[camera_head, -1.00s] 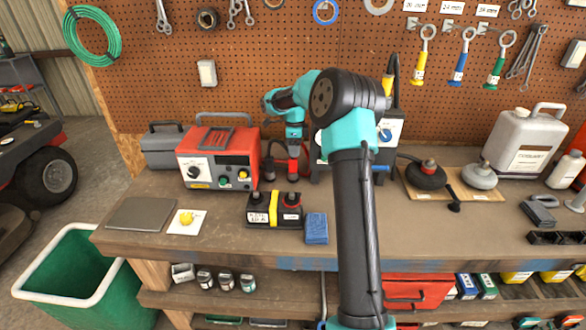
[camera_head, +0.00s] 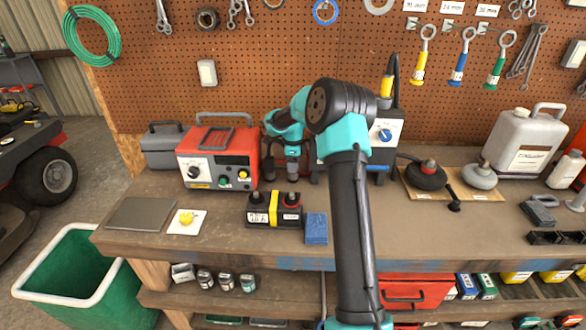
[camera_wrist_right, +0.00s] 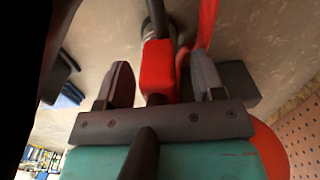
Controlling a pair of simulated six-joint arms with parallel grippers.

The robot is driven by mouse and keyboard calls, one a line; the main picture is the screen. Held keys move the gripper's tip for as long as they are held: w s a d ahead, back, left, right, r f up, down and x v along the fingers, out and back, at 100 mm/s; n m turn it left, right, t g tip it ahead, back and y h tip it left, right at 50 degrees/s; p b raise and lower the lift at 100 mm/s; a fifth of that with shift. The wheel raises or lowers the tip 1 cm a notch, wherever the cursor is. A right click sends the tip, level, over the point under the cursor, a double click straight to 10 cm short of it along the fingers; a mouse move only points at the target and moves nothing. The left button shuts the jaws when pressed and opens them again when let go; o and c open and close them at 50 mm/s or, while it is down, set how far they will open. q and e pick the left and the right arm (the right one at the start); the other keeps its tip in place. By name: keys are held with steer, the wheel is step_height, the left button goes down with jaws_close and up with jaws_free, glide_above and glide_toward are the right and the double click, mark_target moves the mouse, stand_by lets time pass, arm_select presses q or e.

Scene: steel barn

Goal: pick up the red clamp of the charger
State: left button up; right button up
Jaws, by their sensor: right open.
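The charger (camera_head: 218,155) is a red box with a dark handle, a dial and coloured knobs, standing at the back left of the bench. Its red clamp (camera_wrist_right: 158,68) shows in the right wrist view, between the two dark fingers of my right gripper (camera_wrist_right: 160,82), with a finger apart from it on each side. In the head view my right gripper (camera_head: 292,176) is low, just right of the charger, and hides most of the clamp. A red cable (camera_wrist_right: 207,25) runs beside the clamp. My left gripper is not in view.
A black battery with a yellow band (camera_head: 273,209) and a blue block (camera_head: 316,229) lie in front of the gripper. A boxy device with a blue knob (camera_head: 385,133) stands behind my right arm.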

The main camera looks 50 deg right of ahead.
steer(key=shift+f, duration=0.3)
steer(key=shift+c, duration=0.3)
jaws_close()
stand_by(0.3)
steer(key=shift+r, duration=0.1)
step_height(320, 180, up, 28)
stand_by(0.6)
steer(key=shift+a, duration=0.1)
stand_by(0.3)
